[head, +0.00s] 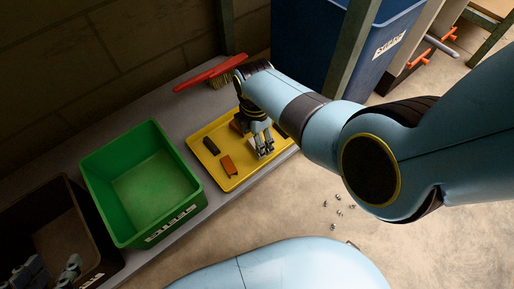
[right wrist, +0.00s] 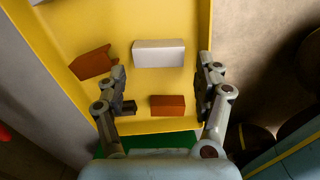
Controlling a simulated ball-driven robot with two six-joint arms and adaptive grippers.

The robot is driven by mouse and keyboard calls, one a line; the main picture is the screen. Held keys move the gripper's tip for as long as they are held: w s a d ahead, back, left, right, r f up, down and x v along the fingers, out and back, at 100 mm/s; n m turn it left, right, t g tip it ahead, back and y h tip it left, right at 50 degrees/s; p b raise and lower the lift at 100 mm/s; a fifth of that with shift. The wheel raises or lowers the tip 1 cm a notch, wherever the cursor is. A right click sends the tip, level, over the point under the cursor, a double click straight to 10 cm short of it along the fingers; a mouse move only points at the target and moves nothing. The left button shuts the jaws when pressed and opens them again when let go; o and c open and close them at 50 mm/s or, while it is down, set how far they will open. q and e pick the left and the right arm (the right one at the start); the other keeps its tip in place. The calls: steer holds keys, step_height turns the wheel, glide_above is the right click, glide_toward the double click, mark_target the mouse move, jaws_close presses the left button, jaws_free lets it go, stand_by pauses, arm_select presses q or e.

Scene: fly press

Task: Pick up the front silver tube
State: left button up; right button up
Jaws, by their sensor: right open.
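A silver tube (right wrist: 158,53), a pale grey block shape, lies on the yellow tray (right wrist: 130,18) in the right wrist view. It is beyond my right gripper (right wrist: 166,72), whose two fingers are open and apart with nothing between them. In the head view my right gripper (head: 262,148) hangs over the right part of the tray (head: 232,183) and largely hides the tube. I see no second silver tube. My left gripper (head: 48,269) is at the lower left, in the dark bin, with its fingers apart and partly cut off by the frame.
Brown pieces (right wrist: 95,62) (right wrist: 168,105) and a dark piece (head: 211,145) lie on the tray. A green bin (head: 97,205) and a dark bin (head: 103,262) stand left of it. A red-handled brush (head: 212,73) lies behind. A blue bin (head: 300,60) and a post stand at the back.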

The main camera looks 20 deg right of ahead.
steer(key=shift+f+b, duration=0.3)
steer(key=shift+f, duration=0.6)
steer(key=shift+f+b, duration=0.55)
steer(key=shift+b, duration=0.15)
arm_select(q)
steer(key=shift+w+d+r+m+t+h, duration=0.15)
steer(key=shift+w+r+t, duration=0.15)
steer(key=shift+t, duration=0.45)
steer(key=shift+w+d+r+m+t+h, duration=0.1)
steer(key=shift+w+r+t, duration=0.2)
steer(key=shift+t, duration=0.4)
steer(key=shift+w+d+r+m+t+h, duration=0.15)
steer(key=shift+r+t, duration=0.25)
steer(key=shift+t, duration=0.35)
arm_select(e)
steer(key=shift+f, duration=0.1)
steer(key=c, duration=0.8)
arm_select(q)
steer(key=shift+f, duration=0.1)
